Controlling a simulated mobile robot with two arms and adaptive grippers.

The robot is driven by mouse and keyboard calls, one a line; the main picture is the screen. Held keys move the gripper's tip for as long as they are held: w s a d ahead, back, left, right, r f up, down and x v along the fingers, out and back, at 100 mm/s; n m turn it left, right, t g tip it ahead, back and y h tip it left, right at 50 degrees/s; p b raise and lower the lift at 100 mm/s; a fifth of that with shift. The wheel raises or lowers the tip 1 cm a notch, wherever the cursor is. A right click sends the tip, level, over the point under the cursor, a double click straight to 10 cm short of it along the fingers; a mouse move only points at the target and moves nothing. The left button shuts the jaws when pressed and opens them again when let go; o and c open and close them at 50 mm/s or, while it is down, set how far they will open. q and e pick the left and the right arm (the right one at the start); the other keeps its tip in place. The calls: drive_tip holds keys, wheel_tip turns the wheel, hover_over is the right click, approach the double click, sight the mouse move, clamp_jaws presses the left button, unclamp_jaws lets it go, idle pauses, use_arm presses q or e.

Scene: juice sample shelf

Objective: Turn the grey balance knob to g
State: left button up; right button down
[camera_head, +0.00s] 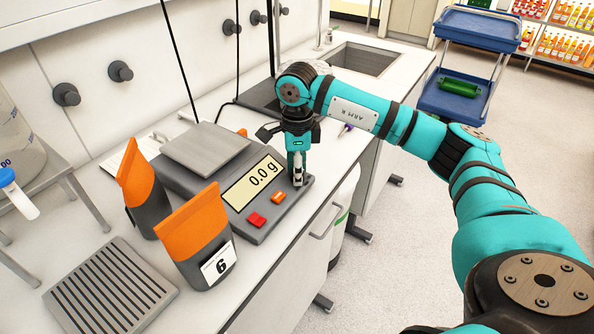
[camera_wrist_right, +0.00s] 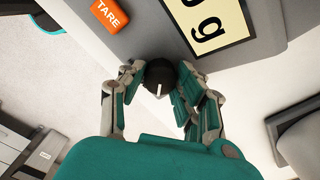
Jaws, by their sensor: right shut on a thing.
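The grey balance (camera_head: 172,178) stands on the counter, with a bare metal pan and a display (camera_head: 252,183) reading 0.0 g. Its dark grey knob (camera_wrist_right: 160,77), with a white pointer line, sits at the balance's edge beside the display. My right gripper (camera_head: 298,181) points down at the knob's corner of the balance and hides the knob in the head view. In the right wrist view the fingers of the right gripper (camera_wrist_right: 162,88) are on both sides of the knob, shut on it. My left gripper is not in view.
Two orange-topped bags, one labelled 6 (camera_head: 197,240), stand left of the balance. An orange TARE button (camera_wrist_right: 108,14) and a red button (camera_head: 256,219) are near the knob. A slotted grey tray (camera_head: 110,290) lies in front. A blue cart (camera_head: 480,28) stands beyond the counter.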

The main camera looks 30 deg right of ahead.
drive_tip(key=shift+r, duration=0.1)
drive_tip(key=c, duration=0.9)
unclamp_jaws()
drive_tip(key=shift+c, duration=0.2)
wheel_tip(320, 180, up, 12)
